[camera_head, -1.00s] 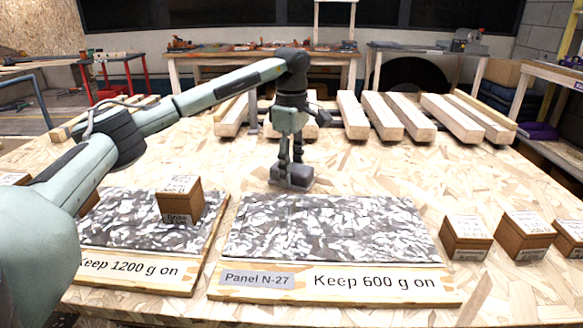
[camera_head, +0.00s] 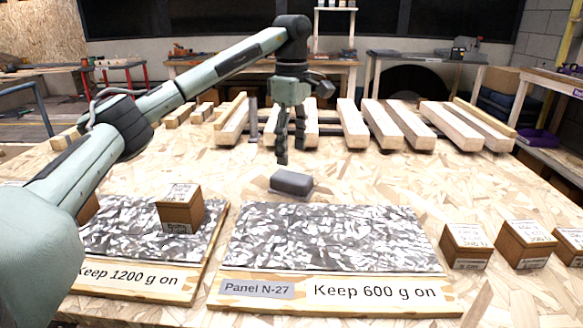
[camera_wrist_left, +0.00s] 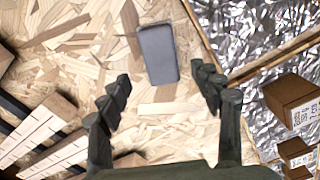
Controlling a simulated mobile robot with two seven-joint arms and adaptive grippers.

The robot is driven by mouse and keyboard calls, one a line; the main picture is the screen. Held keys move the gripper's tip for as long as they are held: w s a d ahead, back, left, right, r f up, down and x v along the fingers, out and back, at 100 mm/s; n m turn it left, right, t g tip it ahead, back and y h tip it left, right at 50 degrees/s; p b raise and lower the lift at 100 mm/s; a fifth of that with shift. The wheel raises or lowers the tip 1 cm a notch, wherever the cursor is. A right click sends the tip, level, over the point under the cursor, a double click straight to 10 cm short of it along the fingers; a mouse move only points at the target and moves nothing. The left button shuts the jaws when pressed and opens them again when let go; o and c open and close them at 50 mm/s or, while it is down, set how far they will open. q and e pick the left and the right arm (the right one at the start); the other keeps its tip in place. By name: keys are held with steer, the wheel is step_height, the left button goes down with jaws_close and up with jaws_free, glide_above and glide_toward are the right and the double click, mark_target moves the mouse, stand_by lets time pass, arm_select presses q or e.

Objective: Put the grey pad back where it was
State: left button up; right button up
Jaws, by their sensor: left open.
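The grey pad (camera_head: 291,183) lies flat on the wooden board table, just behind the Panel N-27 board, with a thin pale edge showing beneath it. It also shows in the left wrist view (camera_wrist_left: 158,54), clear of the fingers. My left gripper (camera_head: 291,152) is open and empty above the pad, fingers pointing down. Its two spread fingers also show in the left wrist view (camera_wrist_left: 166,90), with bare table between them. My right gripper is not in view.
The panel labelled "Keep 600 g on" (camera_head: 330,238) is bare. The panel labelled "Keep 1200 g on" (camera_head: 125,222) bears a brown block (camera_head: 180,210). Several brown blocks (camera_head: 467,246) stand at right. Timber beams (camera_head: 384,124) lie along the back.

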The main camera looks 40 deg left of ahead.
mark_target(292, 176)
arm_select(q)
step_height(292, 176, up, 5)
steer(key=shift+f+p, duration=0.2)
steer(key=shift+p, duration=0.1)
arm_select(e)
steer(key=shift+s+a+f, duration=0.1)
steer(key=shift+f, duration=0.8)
